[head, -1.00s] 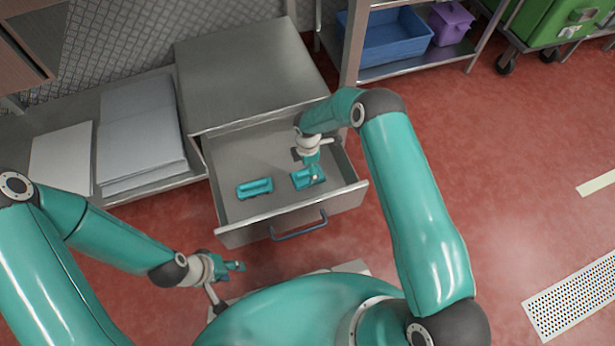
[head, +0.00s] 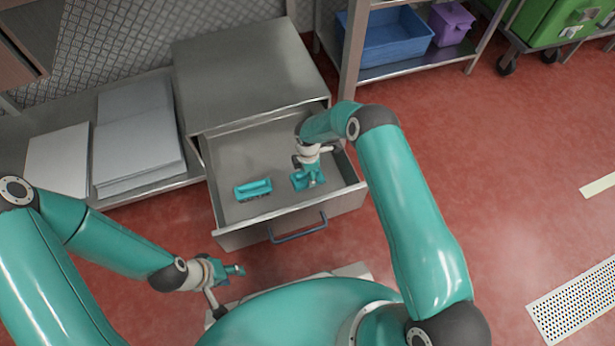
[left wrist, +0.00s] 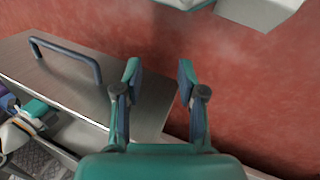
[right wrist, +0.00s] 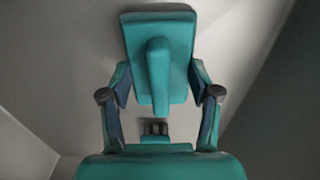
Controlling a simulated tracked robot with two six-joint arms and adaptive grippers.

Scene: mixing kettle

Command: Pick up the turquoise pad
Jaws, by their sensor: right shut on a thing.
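Two turquoise pads lie in the open grey drawer (head: 283,217). The left pad (head: 253,189) lies free on the drawer floor. My right gripper (head: 311,177) reaches down into the drawer on the right pad (head: 297,181) and partly covers it. In the right wrist view this pad (right wrist: 180,35), with a raised bar-like grip along its middle, sits between my right fingers (right wrist: 160,80), which are shut on its sides. My left gripper (head: 237,270) is outside, in front of the drawer. In the left wrist view its fingers (left wrist: 160,78) are apart and empty.
The drawer sits in a steel cabinet (head: 245,70) and has a dark handle (head: 299,229). White slabs (head: 140,145) lie on a low shelf at left. A blue bin (head: 385,42) and a purple bin (head: 450,22) stand on a rack behind.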

